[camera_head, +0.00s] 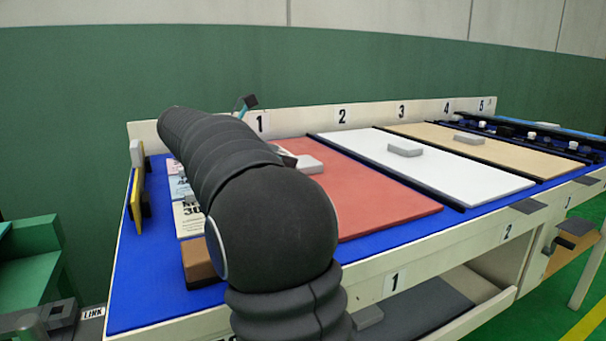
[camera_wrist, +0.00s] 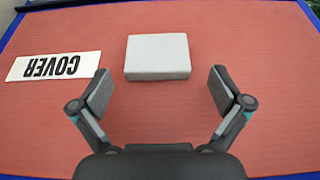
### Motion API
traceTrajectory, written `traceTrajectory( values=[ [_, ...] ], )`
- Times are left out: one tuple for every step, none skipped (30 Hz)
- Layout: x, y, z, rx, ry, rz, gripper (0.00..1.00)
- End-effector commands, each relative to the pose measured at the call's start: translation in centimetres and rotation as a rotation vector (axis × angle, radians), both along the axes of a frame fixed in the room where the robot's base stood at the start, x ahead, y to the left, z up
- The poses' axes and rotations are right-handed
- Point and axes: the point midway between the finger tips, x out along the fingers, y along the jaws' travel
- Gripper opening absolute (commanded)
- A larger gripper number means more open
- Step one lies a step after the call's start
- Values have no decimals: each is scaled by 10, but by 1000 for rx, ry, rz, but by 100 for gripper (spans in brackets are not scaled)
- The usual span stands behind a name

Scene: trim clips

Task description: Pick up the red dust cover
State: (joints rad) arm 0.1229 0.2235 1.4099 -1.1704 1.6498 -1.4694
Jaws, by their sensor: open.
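The red dust cover (camera_head: 390,204) is a flat red panel lying on the blue bench top under the number 1 label, with a light grey block handle (camera_head: 308,164) on it. In the wrist view the red cover (camera_wrist: 150,120) fills most of the picture, with the grey handle (camera_wrist: 158,56) near the top middle and a white COVER label to its left. My gripper (camera_wrist: 160,90) is open and empty above the cover. The handle lies ahead of the fingertips, apart from them. In the head view my arm hides the gripper's fingers and the cover's left part.
A white panel (camera_head: 425,165) and a tan panel (camera_head: 485,147) with grey handles lie to the right, divided by dark rails. Printed cards (camera_head: 188,217) and a brown block (camera_head: 199,262) lie at the left. A low back wall (camera_head: 375,114) carries number labels.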

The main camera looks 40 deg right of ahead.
Motion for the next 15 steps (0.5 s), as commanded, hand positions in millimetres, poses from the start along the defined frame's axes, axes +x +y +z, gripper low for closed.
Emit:
traceTrajectory(
  values=[
    [-1,-4,-3,0,1,-3,100],
    [-1,-7,-5,0,1,-3,100],
    [-1,-11,-8,0,1,-3,100],
    [-2,-15,-10,0,1,-3,100],
    [-2,-19,-12,0,1,-4,100],
    [-3,-24,-15,0,1,-5,100],
    [-3,-28,-17,0,1,-4,100],
    [-4,-32,-18,0,0,-3,100],
    [-6,-37,-20,0,1,-4,100],
    [-6,-39,-21,0,1,-4,100],
    [-7,-41,-22,0,1,-3,100],
    [-7,-43,-22,0,1,-2,100],
    [-7,-44,-22,0,0,-1,100],
    [-7,-44,-22,0,1,-1,100],
    [-7,-44,-22,0,1,0,100]
  ],
)
